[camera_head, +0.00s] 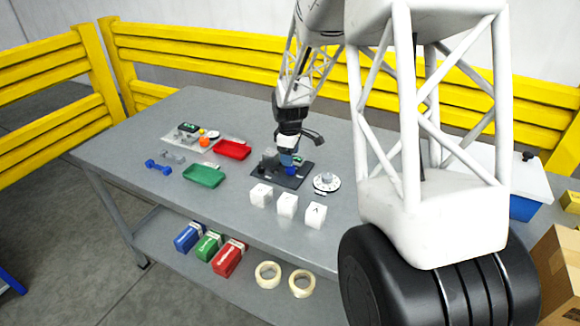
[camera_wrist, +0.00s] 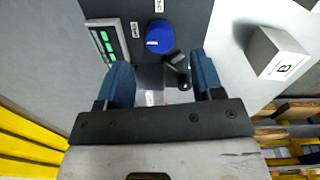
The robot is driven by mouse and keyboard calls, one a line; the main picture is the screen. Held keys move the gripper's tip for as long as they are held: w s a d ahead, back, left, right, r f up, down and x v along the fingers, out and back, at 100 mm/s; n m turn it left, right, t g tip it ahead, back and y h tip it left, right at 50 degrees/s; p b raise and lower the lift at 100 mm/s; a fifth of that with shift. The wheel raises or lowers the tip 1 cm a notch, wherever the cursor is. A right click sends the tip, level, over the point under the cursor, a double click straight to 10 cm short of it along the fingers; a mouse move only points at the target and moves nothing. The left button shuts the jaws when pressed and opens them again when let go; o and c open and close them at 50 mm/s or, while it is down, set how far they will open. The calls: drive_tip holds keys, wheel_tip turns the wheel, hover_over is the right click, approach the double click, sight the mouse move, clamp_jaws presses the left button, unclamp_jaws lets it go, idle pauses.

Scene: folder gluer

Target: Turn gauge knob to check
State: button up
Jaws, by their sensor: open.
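The blue gauge knob (camera_wrist: 160,37) sits on a dark panel (camera_wrist: 185,14) in the wrist view, with a white mark on its face and small white labels beside it. A display with green segments (camera_wrist: 105,42) is to its left. My gripper (camera_wrist: 163,80) is open, its blue fingers apart, with the knob just beyond the fingertips in the picture and not between them. A small black lever-like part (camera_wrist: 180,74) shows between the fingers. In the head view, my gripper (camera_head: 288,158) is low over the dark gauge base (camera_head: 292,183), partly hiding it; the blue knob (camera_head: 291,171) shows below the fingers.
Several white lettered cubes (camera_head: 287,204) stand in front of the gauge base; one cube (camera_wrist: 277,53) shows right of the knob. A round white dial (camera_head: 327,182) lies right of the base. A green tray (camera_head: 204,175) and red tray (camera_head: 232,149) are to the left.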

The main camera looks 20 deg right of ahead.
sight(290, 170)
drive_tip(key=shift+f, duration=2.6)
drive_tip(key=shift+c, duration=0.4)
drive_tip(key=shift+w, duration=0.1)
drive_tip(key=c, duration=0.8)
drive_tip(key=shift+c, duration=0.2)
